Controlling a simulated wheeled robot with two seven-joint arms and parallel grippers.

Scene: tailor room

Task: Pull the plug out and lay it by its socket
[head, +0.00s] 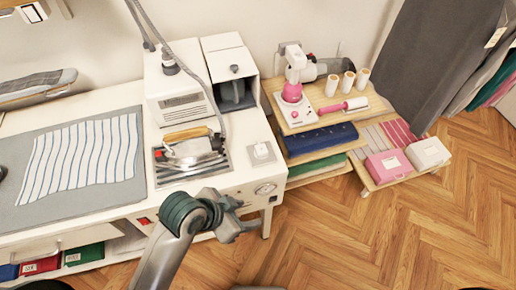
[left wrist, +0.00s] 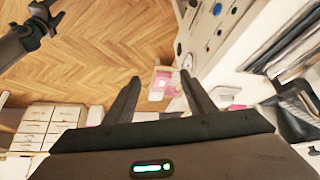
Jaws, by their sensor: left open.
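A small white socket plate (head: 262,152) lies on the white worktop, right of the iron. A pale shape sits at its middle, too small to tell as plug or socket face. My left gripper (head: 243,222) is in front of the worktop's front edge, below the socket in the head view and apart from it. In the left wrist view its two dark fingers (left wrist: 160,98) are spread with nothing between them. A dark arm end, likely my right gripper (left wrist: 42,24), shows at the upper left of the left wrist view; its jaws are unclear.
An iron (head: 190,148) rests on its stand beside the socket. A white steam unit (head: 178,90) stands behind it, with a hose rising upward. A low wooden shelf (head: 320,115) with a pink machine and spools stands at the right. The wooden floor (head: 400,235) is clear.

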